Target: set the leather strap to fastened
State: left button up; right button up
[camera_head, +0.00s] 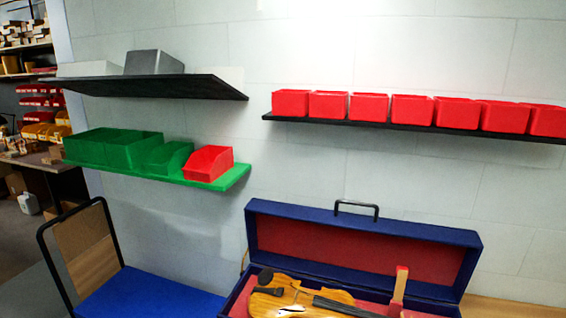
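An open dark blue violin case (255,235) with a red lining stands at the bottom, right of centre, its lid raised with a black handle on top. A violin (290,295) lies in it, its body to the left and its dark fingerboard running right; the lower part is cut off by the frame edge. A tan, upright strip with a red tip (399,285) stands near the violin's neck; it may be the leather strap, standing up and not lying across the neck. Neither of my grippers is in view.
A shelf with several red bins (390,108) hangs above the case. At left are a black shelf (160,85) with grey boxes and a green shelf (225,178) with green and red bins. A blue platform cart (150,296) stands left of the case.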

aim_at(402, 272)
jog(key=i+l+u, duration=0.1)
jog(key=l, duration=0.25)
jog(key=i+l, duration=0.3)
jog(key=i+l+u, duration=0.15)
jog(key=l, duration=0.35)
